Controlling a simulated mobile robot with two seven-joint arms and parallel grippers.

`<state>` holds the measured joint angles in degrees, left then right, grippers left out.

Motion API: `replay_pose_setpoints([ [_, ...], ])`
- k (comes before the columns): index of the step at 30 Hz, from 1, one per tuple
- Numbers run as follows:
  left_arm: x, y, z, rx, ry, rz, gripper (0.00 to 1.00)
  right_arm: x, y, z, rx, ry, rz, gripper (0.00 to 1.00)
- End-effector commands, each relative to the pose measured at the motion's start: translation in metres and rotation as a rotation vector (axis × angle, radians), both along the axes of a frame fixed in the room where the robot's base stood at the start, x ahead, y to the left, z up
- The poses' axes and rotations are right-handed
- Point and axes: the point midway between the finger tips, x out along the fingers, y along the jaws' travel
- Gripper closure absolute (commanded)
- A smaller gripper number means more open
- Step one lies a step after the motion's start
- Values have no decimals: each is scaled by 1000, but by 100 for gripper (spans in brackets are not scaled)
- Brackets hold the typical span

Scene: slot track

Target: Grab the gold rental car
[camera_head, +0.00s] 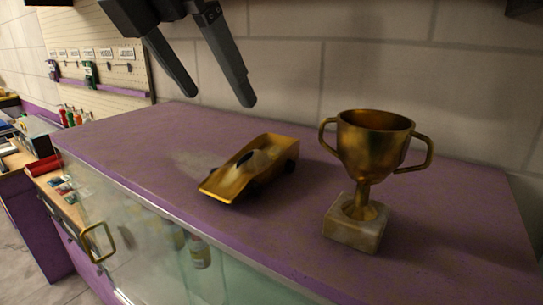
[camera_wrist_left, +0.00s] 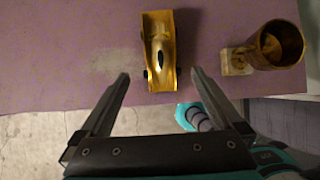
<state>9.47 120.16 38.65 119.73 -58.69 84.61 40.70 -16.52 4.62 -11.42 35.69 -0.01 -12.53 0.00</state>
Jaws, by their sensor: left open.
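The gold car (camera_head: 249,168) is a low wedge-shaped slot car with dark wheels, lying on the purple counter top (camera_head: 130,130) in the head view. In the left wrist view the gold car (camera_wrist_left: 159,52) lies beyond the fingertips, roughly between their lines. My left gripper (camera_head: 220,100) is open and empty, above and behind the car in the head view, apart from it. It also shows in the left wrist view (camera_wrist_left: 160,78). My right gripper is not in view.
A gold trophy cup (camera_head: 372,145) on a pale stone base stands to the right of the car. A tiled wall (camera_head: 290,60) runs behind the counter. A glass-fronted case (camera_head: 150,240) is below its front edge. The counter left of the car is clear.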

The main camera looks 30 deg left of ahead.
Motion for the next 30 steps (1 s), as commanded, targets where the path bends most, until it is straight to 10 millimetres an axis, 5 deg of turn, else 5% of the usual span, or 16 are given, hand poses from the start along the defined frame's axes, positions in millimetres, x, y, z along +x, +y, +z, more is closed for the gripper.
replay_pose_setpoints([
  [12, 39, -3, -64, -3, 7, -2, 0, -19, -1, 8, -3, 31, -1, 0],
  [30, 66, -5, -102, -3, 8, -1, 0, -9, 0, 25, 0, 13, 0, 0],
])
